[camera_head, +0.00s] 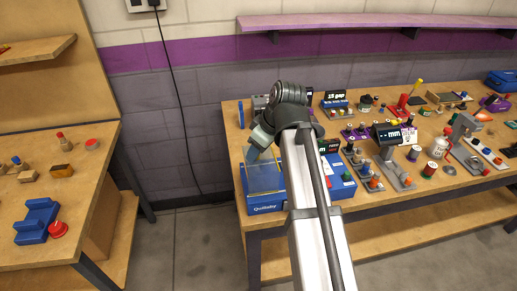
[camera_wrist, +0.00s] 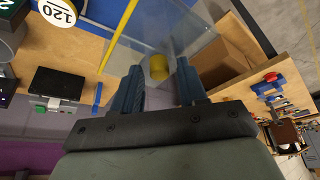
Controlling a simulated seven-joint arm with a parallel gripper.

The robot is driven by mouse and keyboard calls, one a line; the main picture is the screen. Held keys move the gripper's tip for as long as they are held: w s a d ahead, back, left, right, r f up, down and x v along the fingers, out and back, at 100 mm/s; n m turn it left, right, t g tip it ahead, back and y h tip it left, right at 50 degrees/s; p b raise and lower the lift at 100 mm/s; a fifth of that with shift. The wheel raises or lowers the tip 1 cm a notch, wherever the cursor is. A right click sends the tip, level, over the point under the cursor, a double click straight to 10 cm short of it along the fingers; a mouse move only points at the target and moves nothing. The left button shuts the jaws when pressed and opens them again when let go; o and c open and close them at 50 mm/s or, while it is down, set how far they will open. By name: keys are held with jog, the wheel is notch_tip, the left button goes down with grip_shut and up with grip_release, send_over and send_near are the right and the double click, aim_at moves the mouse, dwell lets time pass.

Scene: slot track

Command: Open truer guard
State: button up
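The truer's guard (camera_head: 264,178) is a clear panel with yellow edging, standing over a blue base (camera_head: 265,208) marked "Quillaby" at the near left corner of the right-hand bench. In the wrist view the clear guard (camera_wrist: 205,22) fills the upper middle, with a yellow strip along its left side. A yellow knob (camera_wrist: 159,67) shows just beyond my fingertips, roughly between them. My gripper (camera_wrist: 160,78) is open, with a blue-grey finger on each side and nothing visibly held. In the head view my gripper (camera_head: 258,148) is at the guard's top, partly hidden by my arm.
Many small devices, including a "mm" display unit (camera_head: 385,135), crowd the bench to the right. Open floor (camera_head: 195,245) lies left of this bench.

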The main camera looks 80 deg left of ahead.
jog(key=shift+o, duration=0.4)
jog(key=shift+r, duration=0.1)
jog(key=v, duration=1.3)
jog(key=shift+r, duration=0.3)
jog(key=shift+w+d, duration=0.1)
jog(key=shift+w, duration=0.05)
